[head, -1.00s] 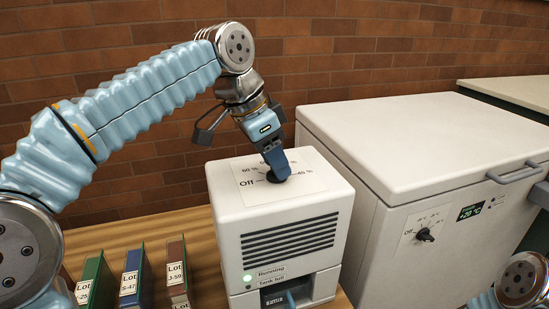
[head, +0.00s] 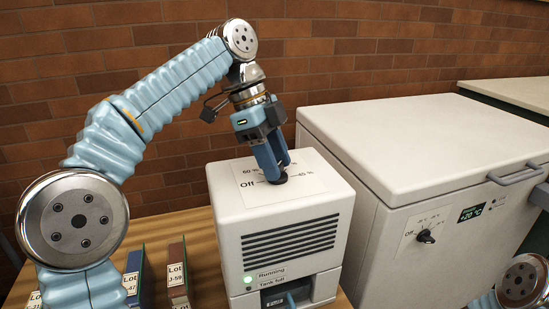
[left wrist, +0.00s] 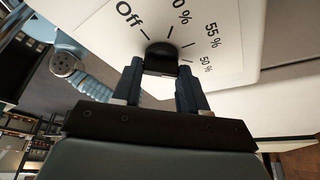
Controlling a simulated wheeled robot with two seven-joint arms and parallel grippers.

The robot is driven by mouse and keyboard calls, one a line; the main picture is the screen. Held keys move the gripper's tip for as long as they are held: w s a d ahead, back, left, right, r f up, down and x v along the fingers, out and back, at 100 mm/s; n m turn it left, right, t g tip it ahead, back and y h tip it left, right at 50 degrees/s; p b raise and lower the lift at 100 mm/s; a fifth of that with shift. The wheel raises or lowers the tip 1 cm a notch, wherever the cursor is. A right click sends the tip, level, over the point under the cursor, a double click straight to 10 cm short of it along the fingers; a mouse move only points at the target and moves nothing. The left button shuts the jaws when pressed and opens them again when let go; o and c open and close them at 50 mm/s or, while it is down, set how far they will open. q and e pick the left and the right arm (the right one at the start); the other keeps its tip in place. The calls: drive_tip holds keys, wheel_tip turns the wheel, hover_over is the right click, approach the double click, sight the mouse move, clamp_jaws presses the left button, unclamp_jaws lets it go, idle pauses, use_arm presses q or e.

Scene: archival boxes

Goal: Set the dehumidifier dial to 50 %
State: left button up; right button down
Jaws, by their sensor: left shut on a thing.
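The white dehumidifier (head: 290,215) stands on the wooden table, its green "Running" light lit. Its black dial (head: 279,180) is on the top, on a printed scale; "Off", "60 %" and "40 %" can be read in the head view. My left gripper (head: 276,172) comes down from above and is shut on the dial. In the left wrist view the dial (left wrist: 161,56) sits between the two fingertips (left wrist: 160,78), with "Off", "55 %" and "50 %" marks around it. The dial's pointer cannot be made out. My right gripper is not in view.
A white chest freezer (head: 425,140) with its own dial (head: 424,236) and a "+20 °C" display stands close to the right. Labelled archival boxes (head: 177,272) stand on the table at left. A brick wall is behind.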

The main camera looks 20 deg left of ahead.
use_arm(q)
drive_tip(key=shift+m, duration=0.4)
drive_tip(key=o, duration=1.1)
drive_tip(key=shift+c, duration=0.2)
